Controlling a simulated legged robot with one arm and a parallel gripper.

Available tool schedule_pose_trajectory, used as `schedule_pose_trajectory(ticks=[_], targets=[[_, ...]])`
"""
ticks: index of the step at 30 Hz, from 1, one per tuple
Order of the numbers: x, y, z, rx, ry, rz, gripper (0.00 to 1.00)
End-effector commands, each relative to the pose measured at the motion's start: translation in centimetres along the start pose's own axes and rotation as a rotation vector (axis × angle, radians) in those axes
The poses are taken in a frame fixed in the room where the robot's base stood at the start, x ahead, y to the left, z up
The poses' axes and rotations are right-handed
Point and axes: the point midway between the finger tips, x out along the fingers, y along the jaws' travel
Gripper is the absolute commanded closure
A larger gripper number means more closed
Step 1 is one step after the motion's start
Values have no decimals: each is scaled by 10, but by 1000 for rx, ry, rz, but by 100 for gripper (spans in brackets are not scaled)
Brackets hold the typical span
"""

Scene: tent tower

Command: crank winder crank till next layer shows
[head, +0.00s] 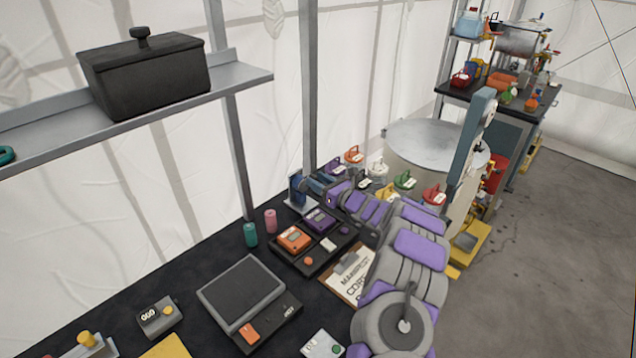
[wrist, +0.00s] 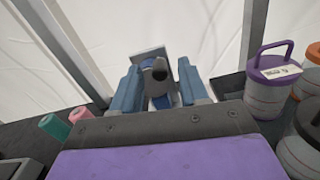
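The winder (head: 296,190) is a small blue unit on a grey base at the back edge of the black table, by the tent wall. My gripper (head: 314,184) reaches it from the right in the head view. In the wrist view my gripper (wrist: 162,88) has its two blue fingers spread apart. A dark round-ended crank handle (wrist: 160,70) stands between them, with a gap visible on both sides. Whether a finger touches it is hard to tell. The winder's lower parts are mostly hidden by my gripper, and no layer can be made out.
Teal (head: 250,234) and pink (head: 270,220) cylinders stand left of the winder. An orange device (head: 293,238) and a clipboard (head: 345,278) lie in front. Several lidded canisters, one purple-lidded (wrist: 270,65), stand close on the right. A shelf with a black box (head: 145,75) hangs upper left.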

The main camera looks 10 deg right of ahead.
Motion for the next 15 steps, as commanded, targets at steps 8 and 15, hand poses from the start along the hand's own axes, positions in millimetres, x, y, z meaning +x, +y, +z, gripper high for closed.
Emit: schedule_pose_trajectory(ticks=[8, 15], targets=[[2, 2, -1, -3, 3, 0, 82], [3, 4, -2, -4, 5, 2, 100]])
